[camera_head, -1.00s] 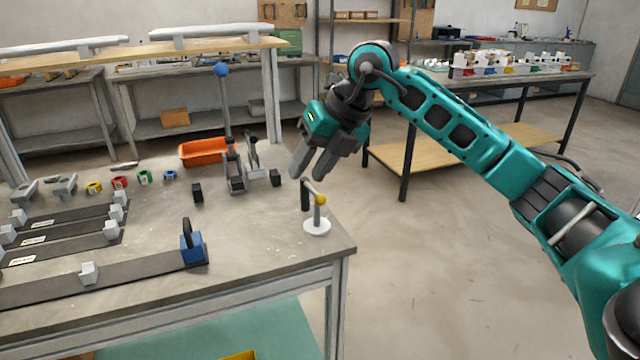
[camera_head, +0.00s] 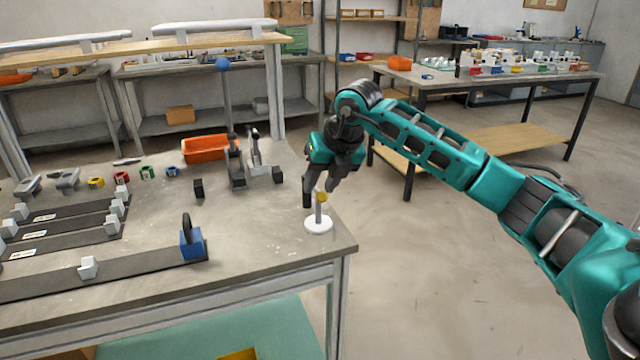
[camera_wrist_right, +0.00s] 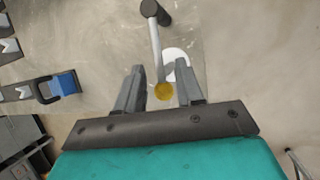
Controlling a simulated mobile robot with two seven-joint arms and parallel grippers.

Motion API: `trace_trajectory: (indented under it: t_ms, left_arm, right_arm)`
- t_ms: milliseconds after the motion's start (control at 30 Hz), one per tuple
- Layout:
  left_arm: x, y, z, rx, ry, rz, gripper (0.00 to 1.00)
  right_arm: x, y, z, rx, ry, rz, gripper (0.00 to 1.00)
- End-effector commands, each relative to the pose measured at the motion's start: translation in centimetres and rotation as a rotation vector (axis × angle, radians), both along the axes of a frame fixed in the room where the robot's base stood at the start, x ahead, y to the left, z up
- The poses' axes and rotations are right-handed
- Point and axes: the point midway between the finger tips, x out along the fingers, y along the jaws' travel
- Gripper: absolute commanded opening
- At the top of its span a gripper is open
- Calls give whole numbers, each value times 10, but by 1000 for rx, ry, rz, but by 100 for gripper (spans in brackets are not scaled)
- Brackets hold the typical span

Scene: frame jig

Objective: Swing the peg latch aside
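The peg latch appears to be the small post on a white round base (camera_head: 318,225) at the table's front right corner. It has a yellow knob (camera_head: 321,195) and a bar to a dark cylinder (camera_head: 307,199). My right gripper (camera_head: 326,188) is just above and behind it, pointing down, partly overlapping the bar. In the right wrist view the open fingers (camera_wrist_right: 160,88) stand either side of the yellow knob (camera_wrist_right: 164,91), with gaps visible. The bar (camera_wrist_right: 156,48) runs away to the dark cylinder (camera_wrist_right: 151,9). Contact cannot be told. My left gripper is not in view.
A blue block (camera_head: 192,243) with a dark loop sits on a rail left of the latch. A lever stand with a blue ball (camera_head: 222,64), small black blocks and an orange bin (camera_head: 205,148) are behind. The table edge is close on the right; open floor lies beyond.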

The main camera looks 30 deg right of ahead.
Motion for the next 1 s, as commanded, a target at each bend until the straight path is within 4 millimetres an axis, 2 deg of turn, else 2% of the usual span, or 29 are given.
trace_trajectory:
  t_ms: [133, 400, 800, 1000]
  left_arm:
    - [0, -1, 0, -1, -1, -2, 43]
    - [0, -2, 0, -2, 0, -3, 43]
    - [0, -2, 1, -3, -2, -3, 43]
    - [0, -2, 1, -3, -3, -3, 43]
  right_arm:
    - [3, 1, -7, 0, 0, 0, 37]
    - [4, 1, -8, 0, 0, 1, 37]
    - [4, 1, -8, 0, 0, 1, 0]
    - [4, 1, -8, 0, 0, 1, 0]
